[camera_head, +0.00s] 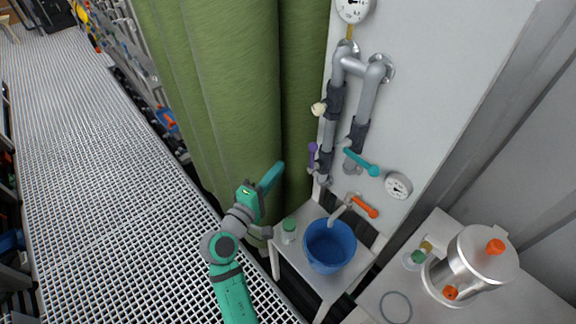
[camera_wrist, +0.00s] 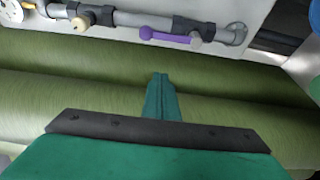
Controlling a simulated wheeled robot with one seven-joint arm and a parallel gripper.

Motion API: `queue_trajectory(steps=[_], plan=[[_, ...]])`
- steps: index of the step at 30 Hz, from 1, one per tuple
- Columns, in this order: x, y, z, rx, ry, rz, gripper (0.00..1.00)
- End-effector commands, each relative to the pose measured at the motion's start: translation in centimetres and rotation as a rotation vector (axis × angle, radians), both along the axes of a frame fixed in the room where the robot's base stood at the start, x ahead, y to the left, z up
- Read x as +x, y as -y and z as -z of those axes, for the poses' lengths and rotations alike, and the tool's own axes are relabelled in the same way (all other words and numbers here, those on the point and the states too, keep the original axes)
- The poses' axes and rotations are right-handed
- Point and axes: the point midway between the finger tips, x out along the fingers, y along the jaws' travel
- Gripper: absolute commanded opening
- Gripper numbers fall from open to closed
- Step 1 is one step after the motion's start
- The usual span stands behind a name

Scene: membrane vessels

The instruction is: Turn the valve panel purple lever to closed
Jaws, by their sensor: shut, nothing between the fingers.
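The purple lever (camera_head: 312,154) is on the lower part of the left grey pipe of the valve panel (camera_head: 415,100). In the head view it runs up and down, roughly along the pipe. In the wrist view the purple lever (camera_wrist: 165,37) lies along the pipe, beyond my fingertips and apart from them. My gripper (camera_head: 272,176) is in front of the green curtain, to the left of the lever and a little below it. In the wrist view my gripper (camera_wrist: 160,78) shows its green fingers together, with nothing between them.
A teal lever (camera_head: 361,161) and an orange lever (camera_head: 364,206) are to the right. A blue bucket (camera_head: 330,244) and a green-capped jar (camera_head: 289,230) stand on a small white table below. The green curtain (camera_head: 235,90) hangs beside the panel. A metal vessel (camera_head: 470,264) stands at lower right.

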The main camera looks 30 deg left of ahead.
Motion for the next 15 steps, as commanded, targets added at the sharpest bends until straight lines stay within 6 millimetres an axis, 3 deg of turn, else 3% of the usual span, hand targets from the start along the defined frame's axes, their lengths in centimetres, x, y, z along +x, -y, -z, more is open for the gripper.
queue_trajectory(steps=[15], plan=[[8.6,-0.2,0.0,0.002,0.001,0.002,0.0]])
